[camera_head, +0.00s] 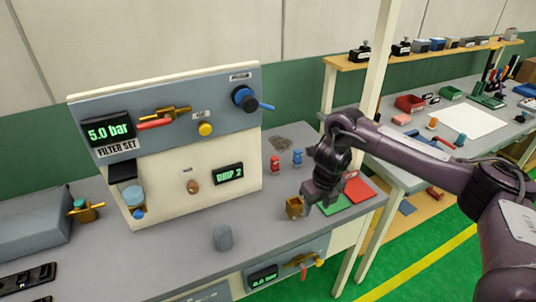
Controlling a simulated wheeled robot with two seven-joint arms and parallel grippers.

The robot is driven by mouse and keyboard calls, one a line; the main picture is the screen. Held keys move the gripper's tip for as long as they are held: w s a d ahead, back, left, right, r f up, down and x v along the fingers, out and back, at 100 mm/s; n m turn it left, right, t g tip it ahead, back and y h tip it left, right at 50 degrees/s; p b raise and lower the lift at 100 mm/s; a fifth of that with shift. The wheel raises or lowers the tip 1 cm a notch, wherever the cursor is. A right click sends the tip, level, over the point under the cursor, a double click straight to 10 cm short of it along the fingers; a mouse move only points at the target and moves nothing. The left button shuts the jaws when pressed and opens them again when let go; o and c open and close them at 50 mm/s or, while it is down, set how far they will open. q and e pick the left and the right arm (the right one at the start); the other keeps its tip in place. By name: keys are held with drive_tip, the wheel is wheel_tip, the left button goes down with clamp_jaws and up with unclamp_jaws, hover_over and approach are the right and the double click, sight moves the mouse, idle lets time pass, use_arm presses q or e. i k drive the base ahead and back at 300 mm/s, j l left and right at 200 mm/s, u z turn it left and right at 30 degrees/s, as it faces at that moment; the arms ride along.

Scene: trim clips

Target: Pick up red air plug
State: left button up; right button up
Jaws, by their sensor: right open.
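The red air plug (275,165) stands upright on the grey bench, just right of the white panel unit. A similar blue plug (297,158) stands close to its right. My right gripper (315,203) is open above the bench's right part, to the right of and nearer than the red plug, and apart from it. Its fingers point down beside a small brown-gold block (294,207); whether they touch it I cannot tell. My left gripper is not in view.
The panel unit (230,110) has a gauge reading 5.0 bar, knobs and a red-handled valve. Green (337,204) and red (358,190) pads lie under and beside my right gripper. A grey cylinder (222,238) stands in front. A second bench (410,135) is at right.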

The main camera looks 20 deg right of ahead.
sight(275, 160)
drive_tip(key=i, duration=1)
